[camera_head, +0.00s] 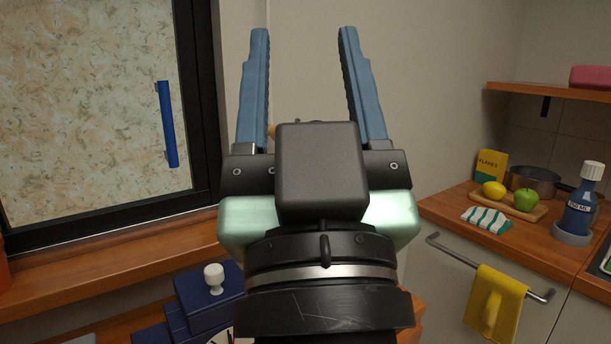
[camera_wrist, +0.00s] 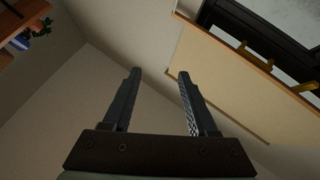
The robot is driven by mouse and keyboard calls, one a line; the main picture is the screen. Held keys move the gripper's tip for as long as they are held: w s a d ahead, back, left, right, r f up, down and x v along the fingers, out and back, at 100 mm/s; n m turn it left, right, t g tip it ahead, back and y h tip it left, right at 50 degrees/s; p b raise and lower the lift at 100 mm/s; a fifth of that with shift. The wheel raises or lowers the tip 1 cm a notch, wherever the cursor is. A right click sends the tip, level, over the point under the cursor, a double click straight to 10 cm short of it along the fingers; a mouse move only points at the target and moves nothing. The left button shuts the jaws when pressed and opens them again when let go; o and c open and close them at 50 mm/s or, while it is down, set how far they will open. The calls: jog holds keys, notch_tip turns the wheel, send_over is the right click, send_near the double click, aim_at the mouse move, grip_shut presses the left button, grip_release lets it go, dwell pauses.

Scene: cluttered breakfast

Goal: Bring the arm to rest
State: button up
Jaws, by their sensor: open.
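My gripper (camera_head: 305,50) is raised in the middle of the head view, its two blue fingers pointing up and spread wide apart. It is open, and nothing shows between the fingertips. In the wrist view my gripper (camera_wrist: 158,75) is also open and empty, with bare wall and ceiling surfaces beyond it. The wrist and gripper body hide part of the wall and the area behind them.
A window with a blue handle (camera_head: 167,124) is at left above a wooden sill (camera_head: 110,255). Below stand blue steps with a white egg cup (camera_head: 214,278). At right, a counter holds a cutting board (camera_head: 536,212) with fruit, a pot (camera_head: 535,180) and a blue bottle (camera_head: 581,205).

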notch_tip(320, 180, up, 25)
jog(key=s+m+t+h+p, duration=0.1)
jog(key=s+p, duration=0.1)
jog(key=p, duration=2)
jog(key=shift+s+f+h, duration=0.15)
jog(key=shift+s+h, duration=0.05)
jog(key=shift+h, duration=0.2)
